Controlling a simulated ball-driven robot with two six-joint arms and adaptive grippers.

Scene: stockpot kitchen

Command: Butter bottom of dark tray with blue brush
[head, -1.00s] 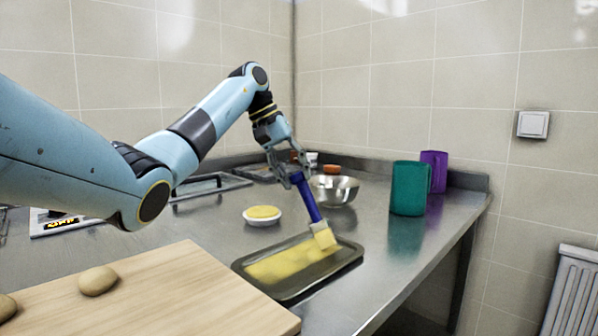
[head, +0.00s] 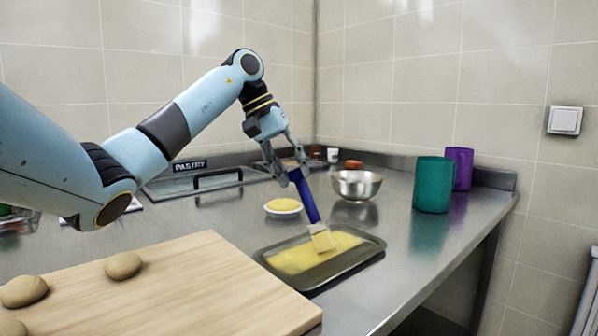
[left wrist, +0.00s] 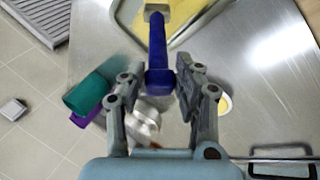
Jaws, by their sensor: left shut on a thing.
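The dark tray (head: 374,247) lies on the steel counter in the head view, with a yellow layer of butter (head: 300,258) over most of its bottom. The blue brush (head: 310,205) is held by my left gripper (head: 288,172), which is shut on its handle. The brush tilts, and its pale bristles (head: 322,240) are down at the buttered bottom near the tray's middle. In the left wrist view the blue handle (left wrist: 158,50) runs away from between the fingers toward the tray (left wrist: 124,14), which is partly cut off. My right gripper is in neither view.
A white dish of yellow butter (head: 283,207) stands behind the tray. A metal bowl (head: 357,184), a green cup (head: 432,185) and a purple cup (head: 461,168) stand farther right. A wooden board (head: 165,285) with several dough balls (head: 123,265) lies at front left.

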